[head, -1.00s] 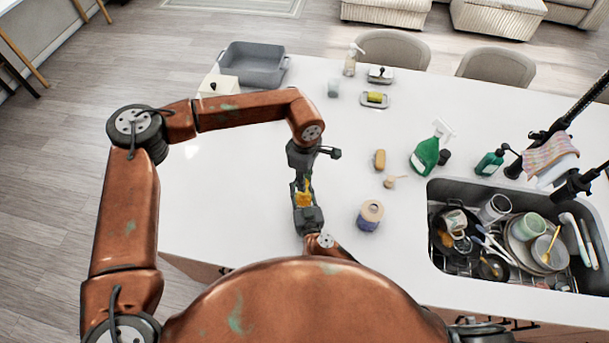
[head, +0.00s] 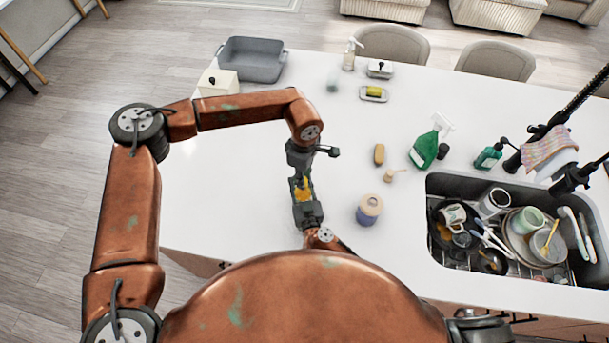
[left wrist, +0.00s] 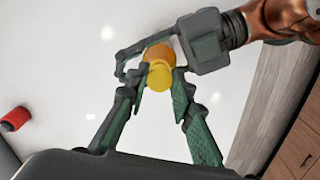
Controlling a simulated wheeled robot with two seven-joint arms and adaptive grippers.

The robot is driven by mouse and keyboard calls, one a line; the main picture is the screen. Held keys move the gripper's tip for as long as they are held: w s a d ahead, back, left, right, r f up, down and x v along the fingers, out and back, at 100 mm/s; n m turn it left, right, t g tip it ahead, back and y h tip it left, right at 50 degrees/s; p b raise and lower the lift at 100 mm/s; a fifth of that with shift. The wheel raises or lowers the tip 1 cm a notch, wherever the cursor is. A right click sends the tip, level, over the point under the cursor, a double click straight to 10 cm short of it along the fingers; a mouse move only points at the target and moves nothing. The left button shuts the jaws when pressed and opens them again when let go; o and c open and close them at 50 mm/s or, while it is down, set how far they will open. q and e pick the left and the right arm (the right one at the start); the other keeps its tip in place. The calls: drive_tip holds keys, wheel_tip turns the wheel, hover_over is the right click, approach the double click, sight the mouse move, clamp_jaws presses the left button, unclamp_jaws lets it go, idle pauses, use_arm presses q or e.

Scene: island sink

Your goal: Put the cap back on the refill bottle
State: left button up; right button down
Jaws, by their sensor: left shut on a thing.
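The refill bottle, an amber-orange body (left wrist: 158,52), is held between the two fingers of my right gripper (left wrist: 152,50) in the left wrist view. The yellow cap (left wrist: 160,77) is at the near end of the bottle, between the fingertips of my left gripper (left wrist: 160,86), which is shut on it. Cap and bottle line up; I cannot tell if the cap is seated. In the head view, my left gripper (head: 301,176) and right gripper (head: 307,208) meet above the counter, with yellow-orange (head: 302,190) showing between them. The bottle's far side is hidden.
A purple cylinder with a beige top (head: 369,208) stands right of the grippers. The sink (head: 433,183) is full of dishes. The counter left of the grippers is clear.

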use_arm(q)
drive_tip(key=shift+f, duration=0.55)
idle(0.5)
drive_tip(key=m, duration=1)
drive_tip(key=shift+s+m, duration=0.1)
drive_tip(key=shift+m, duration=0.3)
drive_tip(key=m, duration=0.5)
drive_tip(key=shift+a+m, duration=0.15)
drive_tip(key=shift+m, duration=0.25)
drive_tip(key=m, duration=0.6)
drive_tip(key=o, duration=0.7)
drive_tip(key=shift+c, duration=0.2)
